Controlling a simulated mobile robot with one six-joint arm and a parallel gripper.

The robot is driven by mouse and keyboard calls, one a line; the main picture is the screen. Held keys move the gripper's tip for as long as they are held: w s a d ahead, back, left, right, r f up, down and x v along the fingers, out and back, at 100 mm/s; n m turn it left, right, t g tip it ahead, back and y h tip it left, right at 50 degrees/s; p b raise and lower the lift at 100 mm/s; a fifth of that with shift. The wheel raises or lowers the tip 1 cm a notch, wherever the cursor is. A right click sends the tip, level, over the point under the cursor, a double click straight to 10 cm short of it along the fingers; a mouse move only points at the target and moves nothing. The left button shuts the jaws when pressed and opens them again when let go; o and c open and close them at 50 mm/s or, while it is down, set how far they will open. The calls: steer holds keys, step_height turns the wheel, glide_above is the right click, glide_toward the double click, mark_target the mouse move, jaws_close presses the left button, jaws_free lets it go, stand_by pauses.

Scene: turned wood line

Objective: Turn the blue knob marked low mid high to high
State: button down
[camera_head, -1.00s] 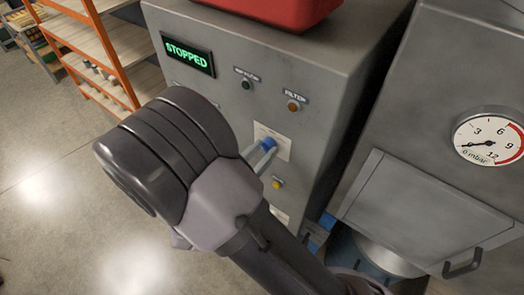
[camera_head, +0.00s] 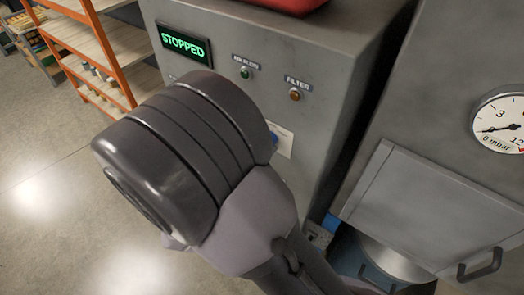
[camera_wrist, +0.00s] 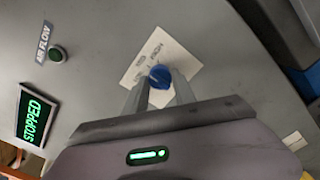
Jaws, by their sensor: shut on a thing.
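The blue knob (camera_wrist: 159,75) sits on a white label plate (camera_wrist: 183,62) on the grey cabinet front. In the wrist view my gripper (camera_wrist: 160,88) has one finger on each side of the knob, shut on it. The printing on the plate is small and partly covered, so I cannot read which mark the knob points to. In the head view my wrist hides most of the knob; a bit of blue (camera_head: 274,139) shows beside the plate (camera_head: 284,141). My fingers are hidden there.
The cabinet carries a green STOPPED display (camera_head: 185,44), a green airflow lamp (camera_head: 245,73) and an amber filter lamp (camera_head: 295,95). A machine with a pressure gauge (camera_head: 500,122) and a handled door (camera_head: 425,205) stands right. Shelving (camera_head: 100,40) stands at left.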

steer(key=m+b, duration=0.7)
steer(key=m, duration=0.1)
steer(key=shift+m, duration=0.3)
steer(key=shift+m+b, duration=0.3)
steer(key=shift+b, duration=0.1)
steer(key=c, duration=1)
jaws_free()
steer(key=shift+a, duration=0.1)
steer(key=p+v, duration=0.3)
steer(key=v, duration=1.4)
steer(key=shift+s+a, duration=0.1)
steer(key=shift+s, duration=0.1)
